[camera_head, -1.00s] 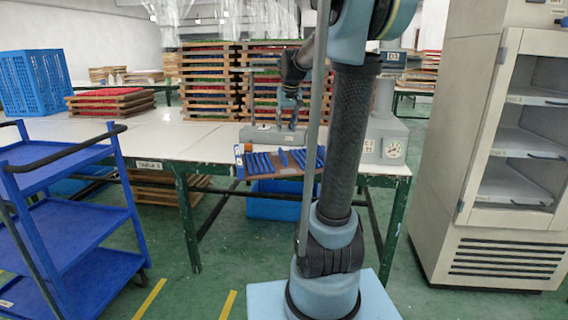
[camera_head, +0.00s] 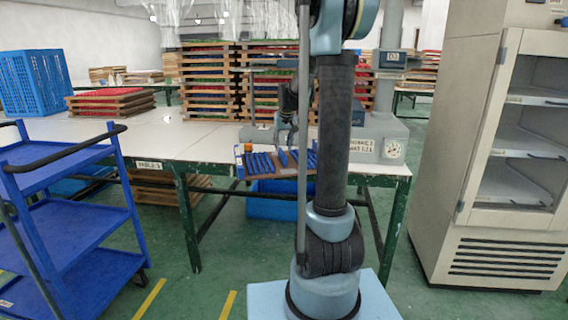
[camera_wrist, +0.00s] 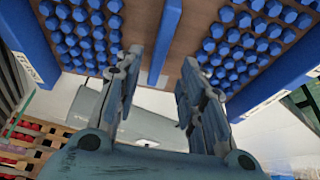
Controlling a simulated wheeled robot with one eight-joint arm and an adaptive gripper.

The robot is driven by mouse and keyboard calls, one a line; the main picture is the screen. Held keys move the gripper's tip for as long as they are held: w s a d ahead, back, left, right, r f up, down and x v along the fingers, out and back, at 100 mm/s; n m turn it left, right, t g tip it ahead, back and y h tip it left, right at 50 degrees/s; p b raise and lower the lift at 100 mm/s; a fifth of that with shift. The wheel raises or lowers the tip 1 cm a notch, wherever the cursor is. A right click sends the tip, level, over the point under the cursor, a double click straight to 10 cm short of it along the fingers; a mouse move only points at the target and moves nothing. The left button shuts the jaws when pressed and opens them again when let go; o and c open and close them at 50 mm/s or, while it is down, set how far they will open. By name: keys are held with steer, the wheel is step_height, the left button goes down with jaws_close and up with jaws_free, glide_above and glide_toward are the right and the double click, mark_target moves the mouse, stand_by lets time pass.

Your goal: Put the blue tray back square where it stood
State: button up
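The blue tray (camera_head: 279,174) lies at the front edge of the white table, partly past the edge, with rows of blue pieces on a brown bed. In the wrist view the tray (camera_wrist: 140,15) shows blue pegs on both sides of a bare brown strip. A blue upright bar (camera_wrist: 166,40) runs along that strip. My gripper (camera_wrist: 160,65) is open, with one finger on each side of the bar and a gap on both sides. In the head view my arm hides the tray's right end.
A grey machine (camera_head: 384,130) stands behind the tray. Stacks of wooden trays (camera_head: 208,85) stand farther back. A blue cart (camera_head: 85,235) is at left and a tall cabinet (camera_head: 465,200) at right. A blue bin (camera_head: 268,205) sits under the table.

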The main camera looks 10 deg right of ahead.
mark_target(283, 152)
steer(key=shift+s+x, duration=0.2)
steer(key=shift+x, duration=1.25)
steer(key=shift+s+x, duration=0.15)
steer(key=shift+x, duration=1.25)
steer(key=shift+d+f, duration=0.15)
jaws_close()
